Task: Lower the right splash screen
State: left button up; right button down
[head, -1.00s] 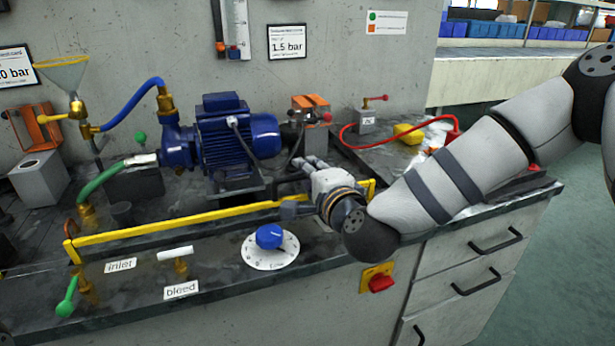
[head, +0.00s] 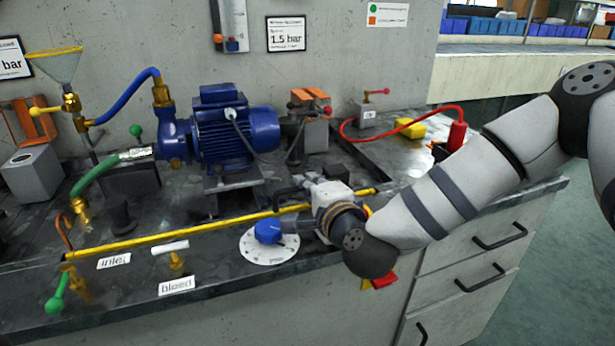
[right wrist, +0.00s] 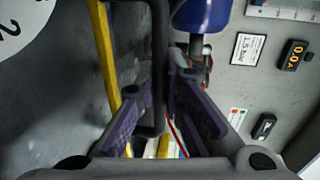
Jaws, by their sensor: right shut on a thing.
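The splash screen's yellow-edged bar (head: 185,232) runs along the bench front, from the inlet label to just past my right gripper. In the head view it lies low, close to the bench top; any clear panel is hard to make out. My right gripper (head: 298,190) is at the right part of the bar, shut on a dark handle (head: 280,194). The right wrist view shows the dark handle (right wrist: 158,60) between the purple fingers of the gripper (right wrist: 160,105), beside the yellow bar (right wrist: 104,55). My left gripper is out of view.
A blue motor pump (head: 235,130) stands behind the bar. A blue knob on a white dial (head: 268,252) is just in front of the gripper. A white-handled bleed valve (head: 172,248) and green-handled valve (head: 57,292) stand at the front left. A red cable (head: 400,115) lies at the right.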

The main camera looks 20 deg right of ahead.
jog(key=shift+s+f, duration=0.15)
jog(key=shift+f, duration=0.2)
jog(key=c, duration=1.7)
grip_release()
jog(key=shift+r, duration=0.1)
jog(key=s, duration=0.4)
jog(key=s+r, duration=0.1)
jog(key=s, duration=0.2)
jog(key=s+r, duration=0.1)
jog(key=s, duration=0.3)
jog(key=shift+s+d+r, duration=0.15)
jog(key=shift+s+d, duration=0.05)
jog(key=shift+s, duration=0.1)
